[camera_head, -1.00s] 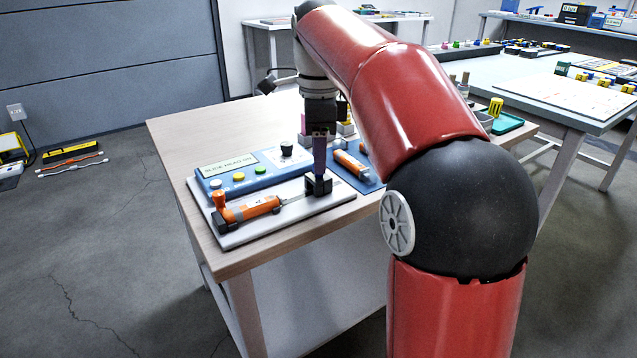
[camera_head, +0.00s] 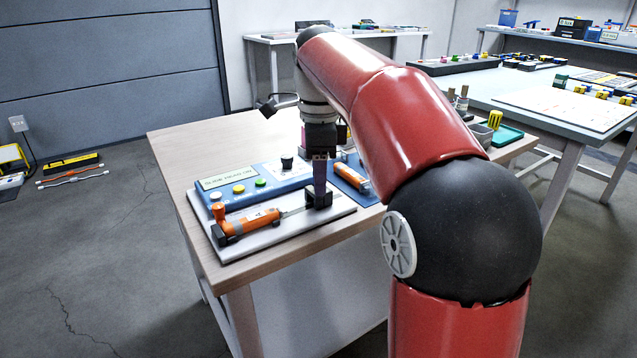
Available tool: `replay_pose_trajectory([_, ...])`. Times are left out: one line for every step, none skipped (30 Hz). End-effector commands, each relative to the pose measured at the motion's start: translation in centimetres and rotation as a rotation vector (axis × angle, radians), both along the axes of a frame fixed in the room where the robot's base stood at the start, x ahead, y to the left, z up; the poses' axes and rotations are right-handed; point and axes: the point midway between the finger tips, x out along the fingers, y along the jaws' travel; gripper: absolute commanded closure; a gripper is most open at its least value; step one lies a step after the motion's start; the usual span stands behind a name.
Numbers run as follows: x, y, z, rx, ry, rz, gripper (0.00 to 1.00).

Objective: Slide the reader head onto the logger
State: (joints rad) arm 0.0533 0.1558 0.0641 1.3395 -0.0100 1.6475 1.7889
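An orange, syringe-like device (camera_head: 255,222) lies along the front of a white board (camera_head: 290,230), its left end in a dark holder. I take it for the logger. A thin pale rod runs right from it toward a dark block (camera_head: 318,200). Whether this block is the reader head or a fixed holder, I cannot tell. My gripper (camera_head: 320,186) points straight down with its fingertips at the dark block. The fingers overlap in this view, so their opening and any hold are hidden.
A blue panel (camera_head: 240,200) with a display and coloured buttons stands behind the device. Another orange device (camera_head: 351,181) lies on a blue mat to the right. The wooden tabletop (camera_head: 180,150) is clear at the left. My arm covers the table's right part.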

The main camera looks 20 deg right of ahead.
Motion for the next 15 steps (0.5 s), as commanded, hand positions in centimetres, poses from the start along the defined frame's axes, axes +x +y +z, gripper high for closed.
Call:
replay_pose_trajectory([0.0,0.0,-0.01,0.0,0.0,0.0,0.6])
replay_pose_trajectory([0.0,0.0,-0.02,0.0,0.0,0.0,0.6])
replay_pose_trajectory([0.0,0.0,-0.02,0.0,0.0,0.0,0.6])
replay_pose_trajectory([0.01,0.0,-0.02,0.0,-0.001,0.0,0.6])
replay_pose_trajectory([0.01,0.0,-0.02,0.0,-0.001,0.0,0.61])
replay_pose_trajectory([0.01,-0.01,-0.02,0.0,-0.001,0.0,0.67])
replay_pose_trajectory([0.01,-0.01,-0.02,0.0,-0.001,0.0,0.7])
replay_pose_trajectory([0.01,-0.01,-0.02,0.0,-0.001,0.0,0.74])
replay_pose_trajectory([0.01,-0.01,-0.01,0.0,-0.001,0.0,0.8])
replay_pose_trajectory([0.01,-0.01,-0.01,0.0,-0.001,0.0,0.84])
replay_pose_trajectory([0.01,-0.01,-0.01,0.0,-0.001,0.0,0.88])
replay_pose_trajectory([0.01,-0.01,-0.01,0.0,-0.001,0.0,0.91])
replay_pose_trajectory([0.01,-0.02,-0.01,0.0,-0.001,-0.001,0.91])
replay_pose_trajectory([0.01,-0.02,-0.01,0.0,-0.001,-0.001,0.91])
replay_pose_trajectory([0.01,-0.01,-0.01,0.0,-0.001,0.0,0.91])
